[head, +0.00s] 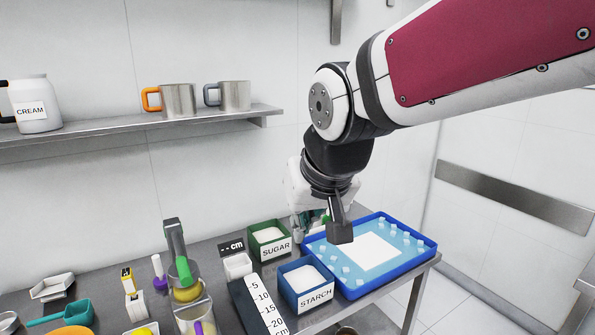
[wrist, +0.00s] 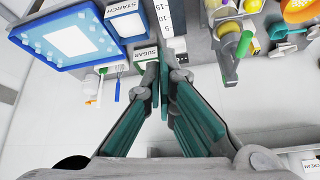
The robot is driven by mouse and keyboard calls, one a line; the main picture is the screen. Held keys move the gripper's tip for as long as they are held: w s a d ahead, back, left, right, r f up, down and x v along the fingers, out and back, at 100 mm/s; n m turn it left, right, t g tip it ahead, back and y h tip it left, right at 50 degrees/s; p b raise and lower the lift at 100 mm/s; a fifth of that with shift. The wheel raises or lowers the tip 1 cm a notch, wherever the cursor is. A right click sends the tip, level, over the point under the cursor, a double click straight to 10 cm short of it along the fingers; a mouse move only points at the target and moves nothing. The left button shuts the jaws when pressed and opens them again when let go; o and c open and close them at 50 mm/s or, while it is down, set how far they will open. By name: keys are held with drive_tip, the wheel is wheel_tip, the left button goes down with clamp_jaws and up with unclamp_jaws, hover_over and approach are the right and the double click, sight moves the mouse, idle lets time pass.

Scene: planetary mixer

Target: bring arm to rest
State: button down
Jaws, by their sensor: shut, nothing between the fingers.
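My arm reaches in from the upper right of the head view, over the back right of the table. My gripper (head: 303,228) points down near the green sugar bin (head: 284,254) and the left edge of the blue tray (head: 432,250); my wrist hides part of it. In the wrist view my gripper (wrist: 163,75) has its green-padded fingers together at the tips, with nothing held. The sugar bin (wrist: 145,54) shows just beyond the fingertips there.
A blue starch bin (head: 305,284), a ruler block (head: 258,305) and a small mixer (head: 177,250) crowd the table. Above, a wall shelf (head: 130,126) holds two metal mugs and a cream jug (head: 36,104). Open air lies between shelf and arm.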

drive_tip(key=s+d+f+m+g+h, duration=0.1)
drive_tip(key=s+d+f+m+h, duration=0.1)
drive_tip(key=s+d, duration=1.6)
drive_tip(key=shift+d+f+m, duration=0.65)
drive_tip(key=shift+d+m, duration=0.05)
drive_tip(key=shift+d, duration=0.1)
